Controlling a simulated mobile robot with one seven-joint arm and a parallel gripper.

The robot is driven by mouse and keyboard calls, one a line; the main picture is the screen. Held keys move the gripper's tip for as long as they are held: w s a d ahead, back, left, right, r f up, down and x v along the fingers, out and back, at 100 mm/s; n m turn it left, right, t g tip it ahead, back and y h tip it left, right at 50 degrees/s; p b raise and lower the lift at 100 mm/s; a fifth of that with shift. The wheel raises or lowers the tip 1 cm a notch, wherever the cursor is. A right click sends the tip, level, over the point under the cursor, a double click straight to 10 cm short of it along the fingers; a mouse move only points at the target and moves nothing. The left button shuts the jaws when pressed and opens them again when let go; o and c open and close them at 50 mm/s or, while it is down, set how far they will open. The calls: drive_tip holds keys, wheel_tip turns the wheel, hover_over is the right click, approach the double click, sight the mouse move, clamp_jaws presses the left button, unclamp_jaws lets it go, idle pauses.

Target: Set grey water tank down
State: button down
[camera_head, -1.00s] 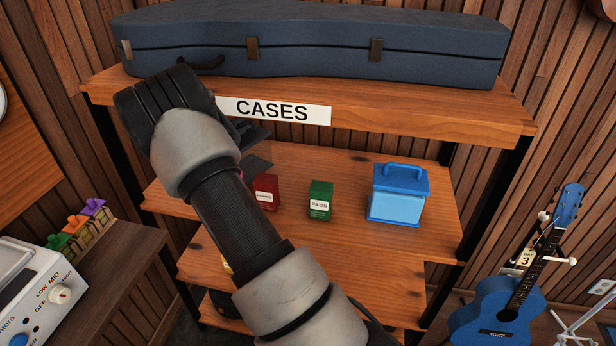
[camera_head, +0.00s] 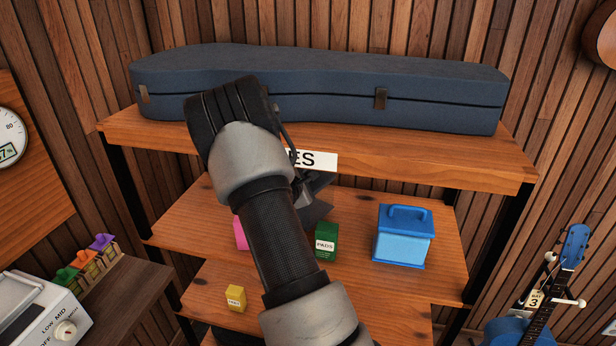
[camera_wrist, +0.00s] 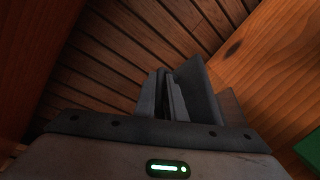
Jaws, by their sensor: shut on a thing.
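My gripper (camera_head: 314,196) is over the middle shelf, under the top shelf's front edge, partly hidden by my arm. It also shows in the wrist view (camera_wrist: 178,92), its jaws closed on a narrow grey piece, which I take to be the grey water tank (camera_wrist: 178,104). The fingers hide most of it, so its full shape and tilt cannot be told. In the head view the held piece cannot be told apart from the dark fingers. No contact between it and the shelf can be made out.
The middle shelf (camera_head: 180,225) holds a green PADS box (camera_head: 326,241) close to my gripper, a blue handled box (camera_head: 403,236) to the right and a pink thing (camera_head: 241,236) behind my arm. A yellow box (camera_head: 236,297) sits lower. A case (camera_head: 320,90) lies on top.

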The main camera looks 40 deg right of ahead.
drive_tip(key=f, duration=0.2)
drive_tip(key=shift+w+a+f, duration=0.15)
drive_tip(key=shift+w+f, duration=0.05)
drive_tip(key=shift+f, duration=0.4)
drive_tip(key=c, duration=1.8)
unclamp_jaws()
drive_tip(key=shift+r, duration=0.15)
drive_tip(key=b+v, duration=0.1)
drive_tip(key=v, duration=1.1)
drive_tip(key=shift+r, duration=0.15)
